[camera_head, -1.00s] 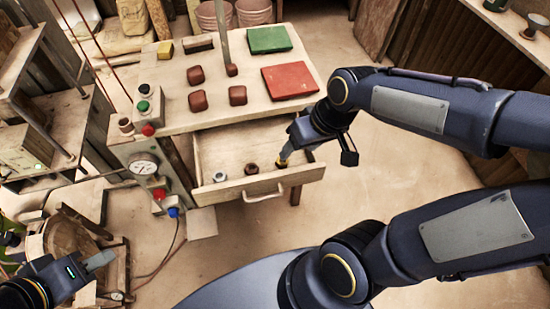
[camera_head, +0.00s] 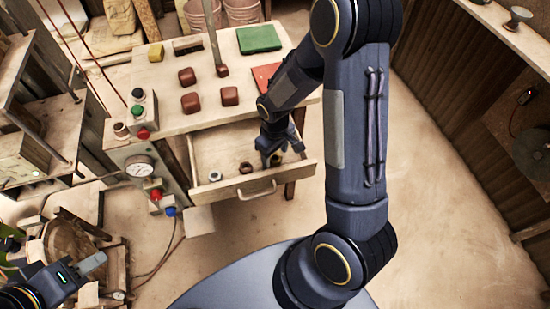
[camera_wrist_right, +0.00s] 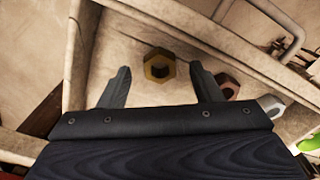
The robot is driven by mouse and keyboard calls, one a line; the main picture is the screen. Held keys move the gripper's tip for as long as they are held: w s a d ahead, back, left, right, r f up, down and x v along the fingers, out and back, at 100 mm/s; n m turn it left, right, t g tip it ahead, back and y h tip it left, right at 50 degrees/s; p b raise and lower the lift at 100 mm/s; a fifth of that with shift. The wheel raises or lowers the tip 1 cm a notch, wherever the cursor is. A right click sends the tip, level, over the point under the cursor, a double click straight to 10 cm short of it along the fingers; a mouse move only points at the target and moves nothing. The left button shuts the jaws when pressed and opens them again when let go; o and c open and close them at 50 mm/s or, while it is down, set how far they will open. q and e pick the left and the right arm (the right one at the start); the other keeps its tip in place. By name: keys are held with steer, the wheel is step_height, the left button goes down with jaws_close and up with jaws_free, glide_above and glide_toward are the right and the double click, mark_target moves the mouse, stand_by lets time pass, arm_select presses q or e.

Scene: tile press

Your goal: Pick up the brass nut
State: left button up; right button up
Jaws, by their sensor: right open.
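The brass nut (camera_wrist_right: 159,66) lies on the floor of the open drawer (camera_head: 225,187), seen in the right wrist view. In the head view my right gripper (camera_head: 273,158) hides most or all of it. In the wrist view the two fingers of my right gripper (camera_wrist_right: 160,74) are spread, with the nut showing between their tips; I cannot tell how high they are above it. A brown nut (camera_head: 245,168) and a steel nut (camera_head: 214,175) lie to its left in the drawer. My left gripper (camera_head: 94,263) is at the lower left, away from the drawer.
The drawer's front wall and handle (camera_head: 258,191) border the nuts. The bench top (camera_head: 150,85) above holds several reddish-brown blocks, a green tile (camera_head: 259,39) and a red tile (camera_head: 266,77). A gauge (camera_head: 139,166) and buttons are left of the drawer.

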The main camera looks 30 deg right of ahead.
step_height(320, 180, down, 2)
steer(key=shift+f, duration=0.1)
steer(key=shift+c, duration=0.2)
steer(key=c, duration=1.1)
steer(key=shift+r, duration=0.2)
